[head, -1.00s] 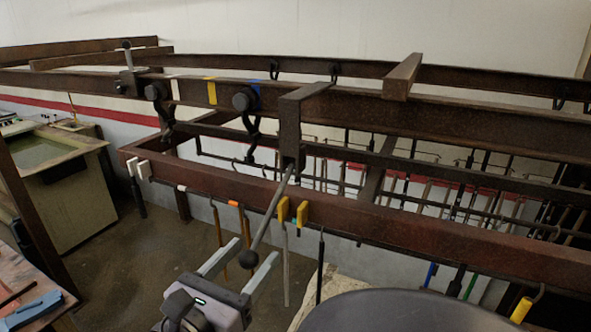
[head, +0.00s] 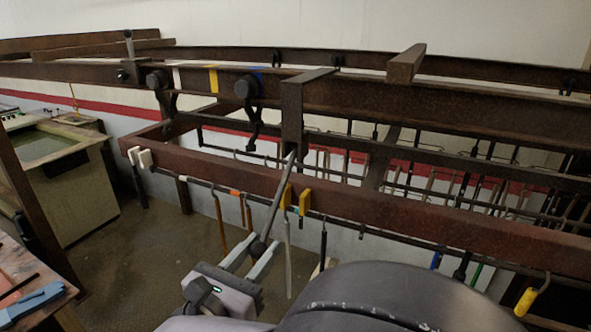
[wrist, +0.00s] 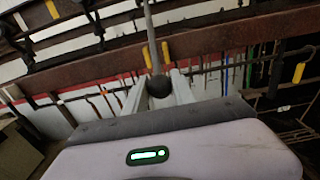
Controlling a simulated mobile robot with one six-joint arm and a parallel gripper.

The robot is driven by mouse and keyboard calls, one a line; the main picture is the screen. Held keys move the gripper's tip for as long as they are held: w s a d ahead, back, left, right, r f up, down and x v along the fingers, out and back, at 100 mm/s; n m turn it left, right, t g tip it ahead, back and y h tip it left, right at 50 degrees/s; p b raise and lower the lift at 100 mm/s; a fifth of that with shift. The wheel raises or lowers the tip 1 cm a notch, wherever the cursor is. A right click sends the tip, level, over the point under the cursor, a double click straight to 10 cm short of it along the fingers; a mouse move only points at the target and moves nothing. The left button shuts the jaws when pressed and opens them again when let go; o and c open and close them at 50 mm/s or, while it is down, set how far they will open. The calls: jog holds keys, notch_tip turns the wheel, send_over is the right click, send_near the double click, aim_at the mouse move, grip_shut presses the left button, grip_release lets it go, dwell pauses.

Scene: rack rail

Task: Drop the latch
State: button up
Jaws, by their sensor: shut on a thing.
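A grey rod (head: 274,203) with a black ball knob (head: 258,249) hangs slanting down from a rusty bracket (head: 292,112) over the front beam. My gripper (head: 255,253) is shut on the rod's knob end, below the front beam. In the wrist view the knob (wrist: 159,86) sits between the two pale fingers, and the rod (wrist: 150,40) runs up from it. At the far left of the upper rail, a small grey upright lever (head: 130,46) stands on a dark block (head: 126,74). I cannot tell from its look which part is the latch.
Two black roller hooks (head: 158,82) (head: 246,90) hang on the upper rail (head: 440,105), near yellow (head: 213,80) and blue marks. Yellow tabs (head: 305,201) sit on the front beam (head: 420,212) beside the rod. Several tools hang below. A bench (head: 40,300) stands lower left.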

jog(key=w+d+f+b, duration=0.3)
jog(key=w, duration=0.4)
jog(key=w+d+f+b, duration=0.3)
jog(key=w, duration=0.4)
jog(key=shift+w+f, duration=0.2)
jog(key=shift+f, duration=0.2)
jog(key=o, duration=1.1)
jog(key=v, duration=0.7)
jog(key=shift+b, duration=0.35)
